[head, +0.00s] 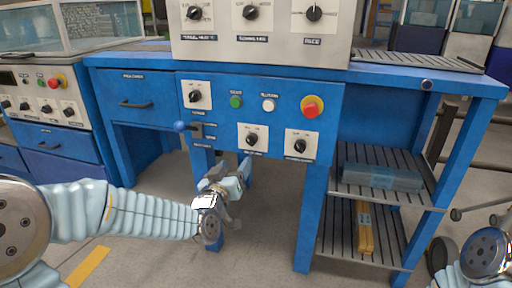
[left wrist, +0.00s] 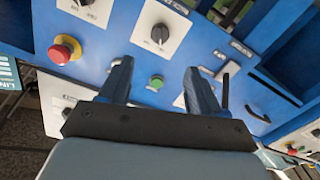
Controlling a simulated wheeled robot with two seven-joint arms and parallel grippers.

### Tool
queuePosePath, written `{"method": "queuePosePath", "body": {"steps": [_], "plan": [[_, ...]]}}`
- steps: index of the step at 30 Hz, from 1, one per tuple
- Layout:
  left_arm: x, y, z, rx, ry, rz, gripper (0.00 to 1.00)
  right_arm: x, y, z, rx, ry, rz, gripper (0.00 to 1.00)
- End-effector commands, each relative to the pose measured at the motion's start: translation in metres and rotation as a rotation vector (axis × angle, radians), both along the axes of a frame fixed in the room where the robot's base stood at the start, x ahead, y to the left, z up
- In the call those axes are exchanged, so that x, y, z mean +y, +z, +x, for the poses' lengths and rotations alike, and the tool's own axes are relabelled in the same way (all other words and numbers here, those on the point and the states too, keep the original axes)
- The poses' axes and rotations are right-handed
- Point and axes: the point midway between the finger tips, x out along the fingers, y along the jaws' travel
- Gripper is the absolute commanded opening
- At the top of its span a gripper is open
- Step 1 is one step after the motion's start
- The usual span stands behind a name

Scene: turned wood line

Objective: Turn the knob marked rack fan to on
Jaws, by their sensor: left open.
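The blue control panel (head: 275,122) carries a knob at upper left (head: 195,96), a lower middle knob (head: 252,139) and a lower right knob (head: 300,145), each on a white plate. Their labels are too small to read, so I cannot tell which is rack fan. My left gripper (head: 229,172) is open and empty, below and in front of the panel. In the left wrist view the panel is upside down; the lower middle knob (left wrist: 159,35) shows beyond the open fingers (left wrist: 160,86). My right gripper is out of view.
A grey box above (head: 262,50) has more knobs. A slatted shelf (head: 340,190) stands right.

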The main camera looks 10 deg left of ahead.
Motion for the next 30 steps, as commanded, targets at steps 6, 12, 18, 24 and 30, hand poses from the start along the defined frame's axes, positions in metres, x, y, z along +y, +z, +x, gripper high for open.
{"method": "queuePosePath", "body": {"steps": [6,12,18,24,30], "plan": [[-0.001,0.002,0.032,-0.003,0.0,0.001,0.63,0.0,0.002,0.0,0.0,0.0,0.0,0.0],[-0.003,0.002,0.08,-0.002,0.001,0.002,0.63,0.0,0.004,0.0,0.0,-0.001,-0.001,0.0],[-0.004,0.001,0.117,-0.001,0.0,0.002,0.63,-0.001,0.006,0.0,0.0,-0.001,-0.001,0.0],[-0.004,0.001,0.134,0.0,0.0,0.0,0.63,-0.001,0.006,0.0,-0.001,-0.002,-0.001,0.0],[-0.005,0.001,0.136,-0.001,0.0,0.0,0.63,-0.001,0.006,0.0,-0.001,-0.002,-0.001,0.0]]}}
